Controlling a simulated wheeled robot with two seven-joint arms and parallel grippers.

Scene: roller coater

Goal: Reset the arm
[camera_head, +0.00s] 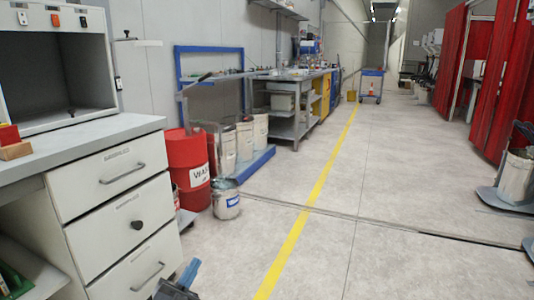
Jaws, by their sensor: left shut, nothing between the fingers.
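My left gripper (185,277) shows at the bottom edge, low in front of the white drawer cabinet (112,200). Only its dark and blue end is in the picture. It is shut, holds nothing and appears apart from the cabinet. The rest of the left arm is out of frame. My right gripper is not in view.
A worktop with drawers stands close on the left. Beyond it are a red barrel (188,160) and a metal bucket (226,200). Red curtains (485,75) and a bin (516,177) stand at right. The floor around the yellow line (302,222) is clear.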

